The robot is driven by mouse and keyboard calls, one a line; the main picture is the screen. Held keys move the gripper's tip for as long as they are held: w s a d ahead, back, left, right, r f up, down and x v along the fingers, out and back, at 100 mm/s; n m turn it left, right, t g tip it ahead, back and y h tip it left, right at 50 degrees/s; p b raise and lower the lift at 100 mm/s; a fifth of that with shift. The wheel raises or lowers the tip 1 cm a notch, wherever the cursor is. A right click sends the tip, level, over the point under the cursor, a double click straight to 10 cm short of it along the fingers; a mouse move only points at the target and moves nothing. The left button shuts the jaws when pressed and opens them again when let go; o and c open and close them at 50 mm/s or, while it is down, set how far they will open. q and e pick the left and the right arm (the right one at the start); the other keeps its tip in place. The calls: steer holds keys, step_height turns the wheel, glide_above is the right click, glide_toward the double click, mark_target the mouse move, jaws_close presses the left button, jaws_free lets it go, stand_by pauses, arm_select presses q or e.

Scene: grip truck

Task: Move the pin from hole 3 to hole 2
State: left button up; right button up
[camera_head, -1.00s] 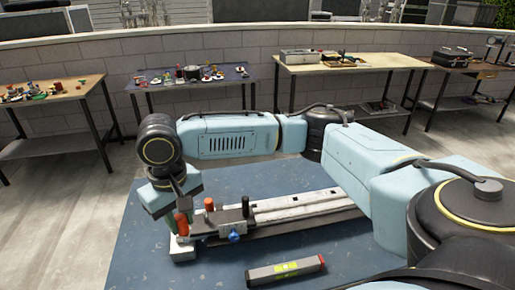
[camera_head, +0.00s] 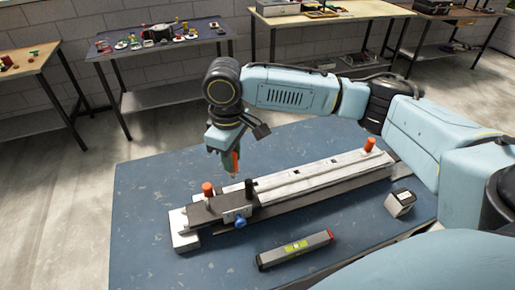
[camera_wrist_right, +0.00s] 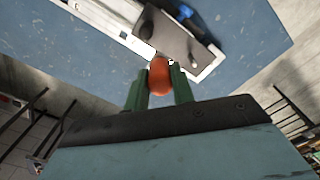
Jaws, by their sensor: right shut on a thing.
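My right gripper (camera_head: 232,168) is above the back edge of the fixture, left of its middle. Its green fingers are shut on an orange-red pin (camera_wrist_right: 159,76), whose rounded end shows between them in the right wrist view. The pin hangs clear of the fixture. The fixture is a long pale rail (camera_head: 310,178) on a dark base, with a dark plate (camera_head: 226,205) at its left end. On the plate stand an orange-topped pin (camera_head: 207,189) and a black knob (camera_head: 249,189). Another orange-topped pin (camera_head: 369,145) stands at the rail's far right end. Hole numbers cannot be read. My left gripper is out of view.
The fixture stands on a blue table (camera_head: 150,220). A spirit level (camera_head: 295,250) lies in front of it and a small white-and-black box (camera_head: 400,202) stands at the right. A blue knob (camera_head: 240,223) sticks out at the plate's front. The table's left side is bare.

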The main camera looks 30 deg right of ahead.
steer(key=shift+w+d+n, duration=0.25)
steer(key=shift+n, duration=0.85)
arm_select(q)
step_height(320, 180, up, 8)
steer(key=p, duration=0.8)
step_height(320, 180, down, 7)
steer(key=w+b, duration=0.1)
steer(key=b, duration=0.6)
steer(key=shift+b, duration=0.35)
arm_select(e)
steer(key=w+d+f+n, duration=0.1)
steer(key=d+f+n, duration=0.3)
steer(key=f+n, duration=0.3)
steer(key=w+d+f+n, duration=0.1)
steer(key=d+f+n, duration=0.2)
steer(key=n, duration=1.4)
steer(key=shift+w+d+f, duration=0.15)
steer(key=shift+d+f, duration=0.25)
steer(key=shift+f, duration=1.65)
steer(key=o, duration=1)
steer(key=shift+o, duration=0.2)
